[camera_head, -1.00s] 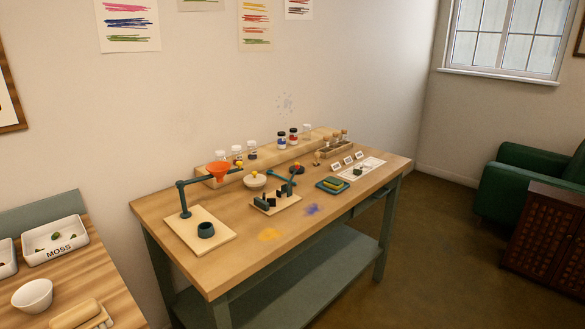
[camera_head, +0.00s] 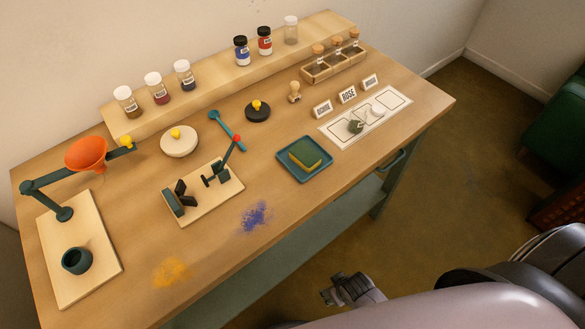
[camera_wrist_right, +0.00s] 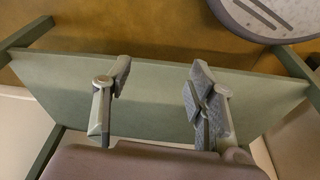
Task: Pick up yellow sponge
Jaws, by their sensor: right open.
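The yellow sponge (camera_head: 305,154) has a dark green side and lies in a small teal tray (camera_head: 318,172) on the table, right of the middle in the head view. My right gripper (camera_head: 330,291) is low in front of the table's front edge, apart from the sponge. In the right wrist view my right gripper (camera_wrist_right: 155,95) is open and empty, with the green lower shelf (camera_wrist_right: 160,85) behind its fingers. The sponge is not in the right wrist view. My left gripper is not in view.
A wooden clamp board (camera_head: 215,203) stands left of the tray. A card with stones (camera_head: 335,134) lies to its right. Blue powder (camera_head: 254,216) and orange powder (camera_head: 170,272) lie near the front edge. The wooden tabletop (camera_head: 290,215) is bare in front of the tray.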

